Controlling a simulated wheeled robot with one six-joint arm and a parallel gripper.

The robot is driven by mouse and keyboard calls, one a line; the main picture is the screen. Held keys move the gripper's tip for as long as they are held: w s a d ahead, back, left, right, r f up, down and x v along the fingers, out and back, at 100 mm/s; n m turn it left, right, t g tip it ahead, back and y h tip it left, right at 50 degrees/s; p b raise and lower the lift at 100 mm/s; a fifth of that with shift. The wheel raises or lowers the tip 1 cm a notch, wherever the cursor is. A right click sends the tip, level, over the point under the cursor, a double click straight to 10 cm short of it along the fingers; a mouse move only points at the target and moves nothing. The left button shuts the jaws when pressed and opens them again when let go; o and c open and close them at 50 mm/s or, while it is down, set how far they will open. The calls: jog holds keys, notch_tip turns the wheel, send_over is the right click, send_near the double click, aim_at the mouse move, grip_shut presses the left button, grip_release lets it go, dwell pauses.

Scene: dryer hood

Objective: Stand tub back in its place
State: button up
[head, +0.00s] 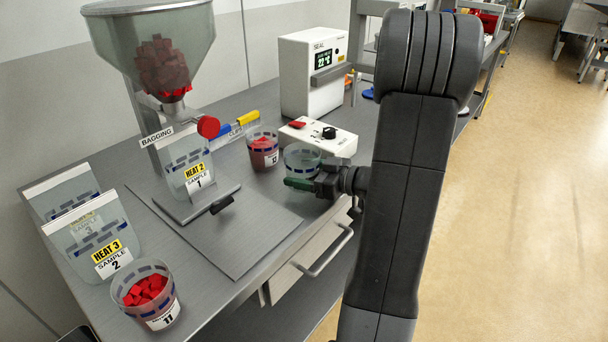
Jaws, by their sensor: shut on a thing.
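A clear tub (302,157) stands upright at the bench's front edge, right of a tub labelled 12. It looks empty, but its lower part is hidden behind my gripper. My gripper (302,182), with a green finger showing, is shut on this tub from the front right. I cannot tell whether the tub touches the bench top. The tub labelled 12 (264,155) holds red pieces and stands just left of it. Another tub, labelled 11 (160,316), holds red pieces at the near left corner of the bench.
A bagging hopper (150,45) with a bag labelled 1 (190,164) stands at left. Bags labelled 2 (96,238) and 3 stand near the left edge. A control box (325,141) and a sealer (300,90) stand behind the held tub. A drawer (310,260) sits below.

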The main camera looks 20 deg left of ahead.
jog(key=shift+f, duration=0.15)
jog(key=o, duration=1.1)
jog(key=shift+o, duration=0.2)
jog(key=shift+r, duration=0.2)
jog(key=v, duration=1.2)
jog(key=shift+p, duration=0.3)
